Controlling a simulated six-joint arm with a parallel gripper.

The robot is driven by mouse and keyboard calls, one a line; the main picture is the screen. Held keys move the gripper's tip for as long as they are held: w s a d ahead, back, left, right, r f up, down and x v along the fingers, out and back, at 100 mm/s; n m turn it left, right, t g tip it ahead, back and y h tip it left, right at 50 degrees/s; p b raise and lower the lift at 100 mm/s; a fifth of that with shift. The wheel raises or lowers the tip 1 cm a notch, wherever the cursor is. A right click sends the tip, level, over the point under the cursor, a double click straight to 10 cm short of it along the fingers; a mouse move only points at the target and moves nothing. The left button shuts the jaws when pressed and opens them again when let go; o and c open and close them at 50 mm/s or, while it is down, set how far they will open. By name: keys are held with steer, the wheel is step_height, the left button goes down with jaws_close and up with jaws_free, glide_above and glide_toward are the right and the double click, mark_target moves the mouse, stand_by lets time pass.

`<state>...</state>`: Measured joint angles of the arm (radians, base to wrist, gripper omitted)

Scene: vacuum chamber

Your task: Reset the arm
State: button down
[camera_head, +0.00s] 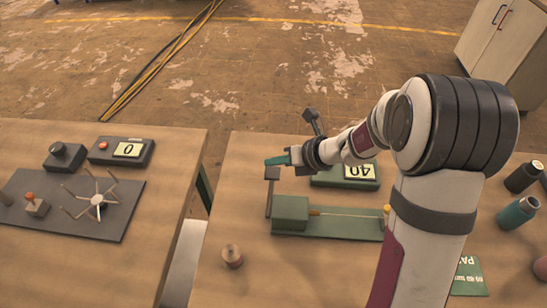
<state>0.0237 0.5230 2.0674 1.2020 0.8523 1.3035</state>
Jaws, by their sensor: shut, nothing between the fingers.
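My arm comes up from the lower right of the head view and reaches left over the right-hand table (205,285). My gripper (270,162) is at the end of the arm, pointing left, shut and empty. Its green fingertips are just above the dark top of an upright post (270,185). I cannot tell whether they touch it. A green block device (290,213) stands below, with a thin yellow rod along its base. Behind it, a green display box (347,175) reads 40, upside down in the picture; my arm partly covers it.
On the left table, a dark plate (60,225) carries a spoked wheel (97,200). A knob box (64,157) and a display box (121,151) reading 0 stand behind. A copper spool (232,256) stands near front. Several bottles (517,214) stand right. A gap separates the tables.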

steer(key=s+d+r+n+g+h, duration=0.1)
steer(key=s+r+n+g, duration=0.1)
steer(key=s+r+n, duration=0.5)
steer(key=s+d+r+n+g+h, duration=0.1)
steer(key=s+d+r+n+g, duration=0.15)
steer(key=s+n, duration=0.85)
steer(key=s+d+n+h, duration=0.4)
steer(key=s+d+n, duration=0.3)
steer(key=s, duration=0.4)
steer(key=shift+f+n+h, duration=0.25)
steer(key=shift+n+h, duration=0.05)
steer(key=shift+n, duration=0.3)
